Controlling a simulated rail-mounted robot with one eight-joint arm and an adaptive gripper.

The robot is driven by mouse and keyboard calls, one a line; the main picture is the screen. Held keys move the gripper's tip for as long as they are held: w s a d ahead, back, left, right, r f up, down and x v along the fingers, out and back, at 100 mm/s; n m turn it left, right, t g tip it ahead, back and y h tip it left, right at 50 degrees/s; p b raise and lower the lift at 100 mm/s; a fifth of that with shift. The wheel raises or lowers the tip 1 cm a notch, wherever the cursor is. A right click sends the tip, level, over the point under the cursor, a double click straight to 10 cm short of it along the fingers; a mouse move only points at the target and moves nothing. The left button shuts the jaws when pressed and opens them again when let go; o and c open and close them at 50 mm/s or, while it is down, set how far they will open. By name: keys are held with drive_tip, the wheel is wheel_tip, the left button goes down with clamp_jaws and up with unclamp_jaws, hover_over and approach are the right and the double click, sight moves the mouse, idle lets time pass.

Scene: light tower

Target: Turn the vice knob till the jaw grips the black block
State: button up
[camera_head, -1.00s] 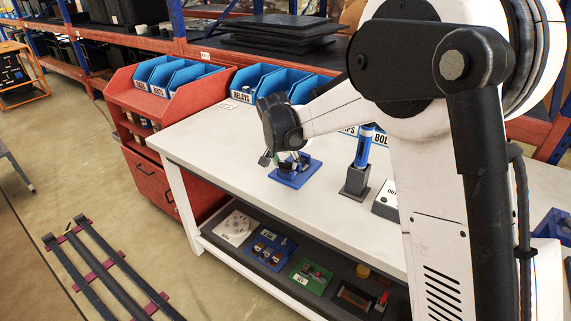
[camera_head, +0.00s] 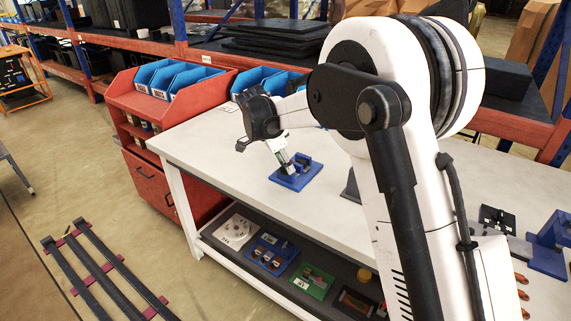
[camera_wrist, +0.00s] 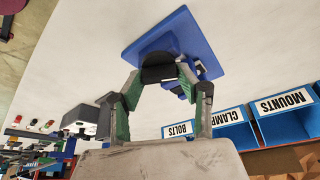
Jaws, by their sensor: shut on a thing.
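The blue vice (camera_head: 303,178) sits on the white table near its back left part. It also shows in the wrist view (camera_wrist: 143,46) as a blue plate with blue blocks on it. My gripper (camera_head: 287,165) comes down onto the vice from the upper left, tilted. In the wrist view its green-and-grey fingers (camera_wrist: 163,78) stand on either side of a dark round knob (camera_wrist: 157,74) and are shut on it. The black block cannot be clearly told from the other dark parts, and the jaw gap is largely hidden.
Blue bins (camera_head: 256,78) stand along the table's back edge, with a red cabinet (camera_head: 150,185) at the left. Several coloured panels lie on the lower shelf. My arm hides much of the table's right side.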

drive_tip(key=shift+m, duration=0.4)
drive_tip(key=o, duration=1.1)
drive_tip(key=shift+o, duration=0.2)
drive_tip(key=v, duration=1.2)
drive_tip(key=shift+w, duration=0.2)
drive_tip(key=shift+a, duration=0.1)
